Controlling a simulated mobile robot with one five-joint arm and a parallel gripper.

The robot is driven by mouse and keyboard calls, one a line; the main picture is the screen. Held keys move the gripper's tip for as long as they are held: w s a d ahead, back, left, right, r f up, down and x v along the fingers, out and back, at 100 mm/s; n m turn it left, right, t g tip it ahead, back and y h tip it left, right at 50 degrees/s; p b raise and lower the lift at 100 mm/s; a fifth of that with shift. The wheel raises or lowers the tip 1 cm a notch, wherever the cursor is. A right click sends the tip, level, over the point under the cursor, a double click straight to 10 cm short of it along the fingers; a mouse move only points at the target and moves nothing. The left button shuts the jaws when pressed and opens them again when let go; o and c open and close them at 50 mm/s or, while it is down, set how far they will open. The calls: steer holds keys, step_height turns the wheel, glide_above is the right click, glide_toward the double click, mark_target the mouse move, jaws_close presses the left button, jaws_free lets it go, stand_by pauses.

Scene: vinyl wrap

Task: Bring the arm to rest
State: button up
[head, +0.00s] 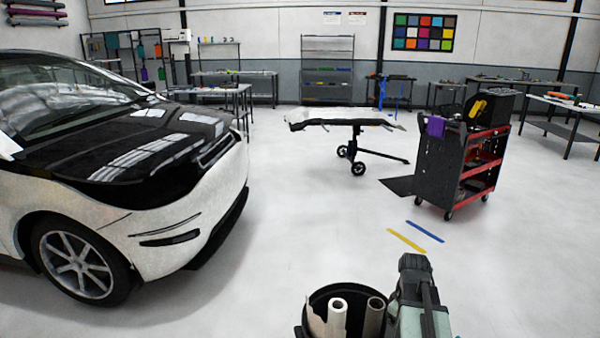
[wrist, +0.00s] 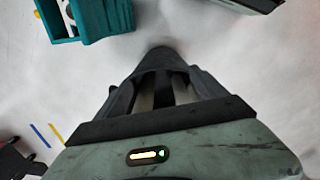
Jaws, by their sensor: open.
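My gripper (head: 413,264) shows at the bottom of the head view, right of centre, as a dark end on a grey-green arm. In the wrist view my gripper (wrist: 161,60) points away over the pale floor. Its dark fingers look close together at the far end, and I see nothing held between them.
A white car with a black hood (head: 110,150) fills the left. A black and red tool cart (head: 455,165) stands right, and a panel on a wheeled stand (head: 340,121) stands mid-floor. A teal crate (wrist: 95,18) is near my gripper in the wrist view.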

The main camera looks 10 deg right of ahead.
steer(key=w+a+f+m+b, duration=0.1)
steer(key=a+f+b, duration=0.35)
steer(key=a, duration=0.85)
steer(key=w+a+f+b, duration=0.1)
steer(key=a+f+b, duration=0.4)
steer(key=a, duration=0.7)
step_height(320, 180, up, 26)
steer(key=m+p, duration=0.4)
steer(key=p, duration=2.4)
steer(key=shift+f+m, duration=0.2)
steer(key=shift+m, duration=0.1)
steer(key=shift+a, duration=0.1)
